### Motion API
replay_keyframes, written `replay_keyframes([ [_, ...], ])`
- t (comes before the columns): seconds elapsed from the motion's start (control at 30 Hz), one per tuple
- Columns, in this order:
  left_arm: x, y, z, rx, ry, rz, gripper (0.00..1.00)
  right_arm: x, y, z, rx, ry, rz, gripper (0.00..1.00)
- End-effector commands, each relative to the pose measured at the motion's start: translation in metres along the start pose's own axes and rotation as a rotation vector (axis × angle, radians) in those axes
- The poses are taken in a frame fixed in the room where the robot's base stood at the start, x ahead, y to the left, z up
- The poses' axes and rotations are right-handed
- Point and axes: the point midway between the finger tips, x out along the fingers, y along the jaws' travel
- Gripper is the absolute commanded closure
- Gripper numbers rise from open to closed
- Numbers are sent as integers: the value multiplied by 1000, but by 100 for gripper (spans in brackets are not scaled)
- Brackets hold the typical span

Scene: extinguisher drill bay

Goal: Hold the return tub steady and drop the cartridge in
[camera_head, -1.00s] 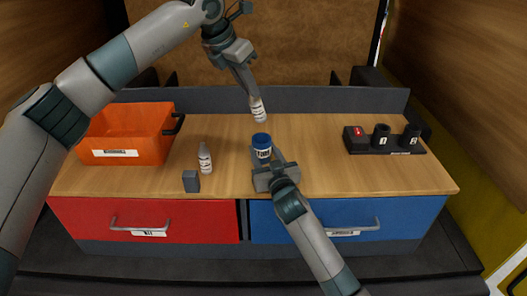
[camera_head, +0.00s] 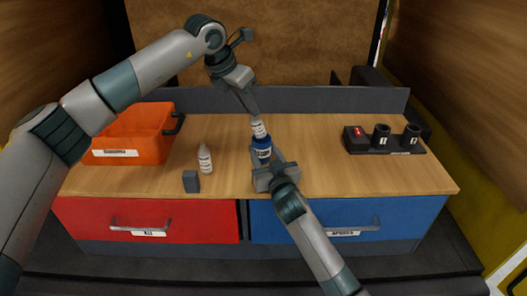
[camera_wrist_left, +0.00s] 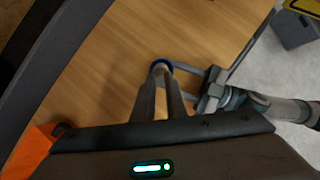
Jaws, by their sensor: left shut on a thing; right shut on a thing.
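A white bottle (camera_head: 205,159) and a grey block (camera_head: 191,181) stand left of the tub. An orange bin (camera_head: 120,153) is at the back left. A black holder (camera_head: 385,148) with two cups is at the right. The wooden bench (camera_head: 330,150) between is clear.

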Motion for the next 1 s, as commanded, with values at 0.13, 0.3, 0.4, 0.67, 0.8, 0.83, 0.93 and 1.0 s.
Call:
replay_keyframes([
  [0.13, 7, 0, -4, 0, 0, 0, 100, 0, 0, 1, 0, -1, 0, 83],
  [0.3, 12, 0, -7, 0, -1, 0, 100, 0, 0, 1, 0, -1, 0, 83],
  [0.4, 13, 0, -7, 0, -1, 0, 100, 0, 0, 1, 0, -2, 0, 83],
  [0.67, 13, 0, -7, 1, -1, 0, 67, 0, 0, 1, 0, -2, 0, 83],
  [0.8, 13, 0, -7, 1, -1, 0, 66, 0, 0, 1, 0, -1, 0, 83],
  [0.83, 13, 0, -7, 1, -1, 0, 66, 0, 0, 1, 0, -1, 0, 83],
  [0.93, 13, 0, -8, 0, 1, 0, 66, 0, 0, 1, 0, -1, 0, 83],
  [1.0, 12, 0, -7, 0, 1, 0, 66, 0, 0, 1, 0, -1, 0, 83],
])
